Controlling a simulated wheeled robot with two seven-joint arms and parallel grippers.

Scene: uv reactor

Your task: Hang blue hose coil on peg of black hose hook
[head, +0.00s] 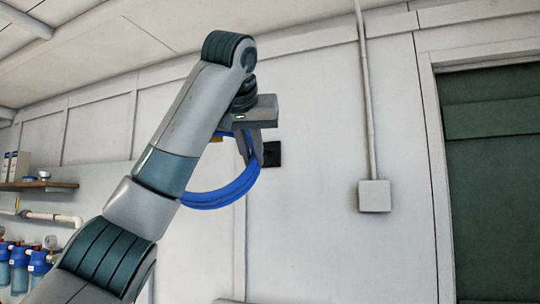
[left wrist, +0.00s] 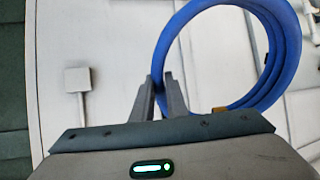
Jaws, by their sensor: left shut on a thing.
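The blue hose coil (head: 225,197) hangs from my left gripper (head: 252,150) in the head view, partly hidden behind my arm. In the left wrist view, my left gripper (left wrist: 161,95) is shut on the near side of the coil (left wrist: 291,48), whose ring extends to the right of the fingers. A small yellowish band shows on the coil. The black hose hook (head: 271,154) is on the white wall, just right of the fingers in the head view. Its peg cannot be made out, and the gap between coil and hook cannot be judged. My right gripper is not in view.
A grey wall box (head: 375,196) with a vertical conduit stands right of the hook. A dark green door (head: 490,180) is at the far right. A wooden shelf (head: 38,185) and blue filter housings (head: 20,262) are at the left. The wall between hook and box is bare.

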